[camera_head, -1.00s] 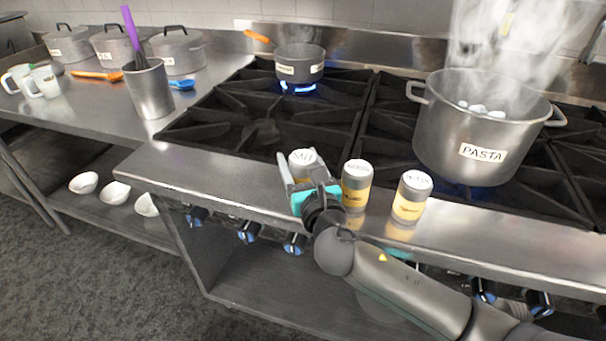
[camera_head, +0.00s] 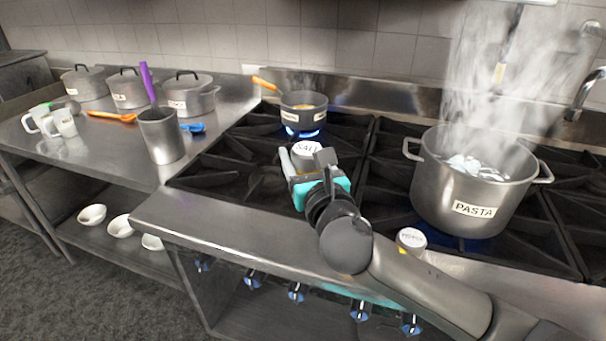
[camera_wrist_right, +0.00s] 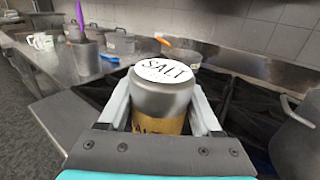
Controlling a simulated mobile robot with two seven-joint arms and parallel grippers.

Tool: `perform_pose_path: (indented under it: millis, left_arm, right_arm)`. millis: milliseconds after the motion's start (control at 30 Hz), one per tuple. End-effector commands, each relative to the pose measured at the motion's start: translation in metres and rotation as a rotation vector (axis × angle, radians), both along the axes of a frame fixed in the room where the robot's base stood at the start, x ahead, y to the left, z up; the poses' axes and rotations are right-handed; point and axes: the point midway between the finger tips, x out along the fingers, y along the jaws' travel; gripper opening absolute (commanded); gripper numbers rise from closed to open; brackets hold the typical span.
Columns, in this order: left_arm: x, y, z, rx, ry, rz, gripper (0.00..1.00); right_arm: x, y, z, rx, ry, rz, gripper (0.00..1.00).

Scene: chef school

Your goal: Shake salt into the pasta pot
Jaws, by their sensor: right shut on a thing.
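My right gripper (camera_head: 310,165) is shut on the salt shaker (camera_head: 306,152), a silver can with a yellow band and a white lid marked SALT. It holds the shaker upright above the stove's left burners. In the right wrist view the shaker (camera_wrist_right: 163,95) sits between both fingers. The large steel pot marked PASTA (camera_head: 440,195) stands on the right burners with steam rising and pale contents inside. The shaker is to the left of the pot and apart from it. My left gripper does not show.
Another white-lidded shaker (camera_head: 411,240) stands on the front ledge, partly behind my right arm. A small pot (camera_head: 303,113) with an orange handle sits over a blue flame at the back. A steel container (camera_head: 161,140) with a purple utensil stands on the left counter.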

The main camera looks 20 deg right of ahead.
Motion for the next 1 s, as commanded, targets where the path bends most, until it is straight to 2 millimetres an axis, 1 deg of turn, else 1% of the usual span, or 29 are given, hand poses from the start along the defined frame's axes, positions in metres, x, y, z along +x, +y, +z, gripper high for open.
perform_pose_path:
  millis: [33, 100, 200, 367, 800, 900, 1000]
  left_arm:
    - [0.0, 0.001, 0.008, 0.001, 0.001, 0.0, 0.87]
    - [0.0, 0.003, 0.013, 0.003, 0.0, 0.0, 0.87]
    - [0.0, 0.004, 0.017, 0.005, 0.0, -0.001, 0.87]
    - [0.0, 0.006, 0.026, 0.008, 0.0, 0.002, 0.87]
    - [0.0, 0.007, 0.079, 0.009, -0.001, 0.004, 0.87]
    - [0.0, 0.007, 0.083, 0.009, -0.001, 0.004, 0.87]
    - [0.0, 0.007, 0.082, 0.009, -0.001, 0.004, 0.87]
  right_arm:
    - [0.0, 0.0, 0.018, 0.001, -0.006, 0.002, 0.0]
    - [0.0, 0.0, 0.03, 0.0, -0.005, 0.002, 0.0]
    - [0.0, 0.0, 0.043, 0.002, -0.004, 0.001, 0.0]
    - [0.0, 0.0, 0.058, 0.0, -0.001, 0.0, 0.0]
    - [0.0, 0.0, 0.102, 0.0, -0.001, 0.0, 0.0]
    - [0.0, 0.0, 0.106, 0.001, -0.001, 0.001, 0.0]
    - [0.0, 0.0, 0.104, 0.001, -0.001, 0.001, 0.0]
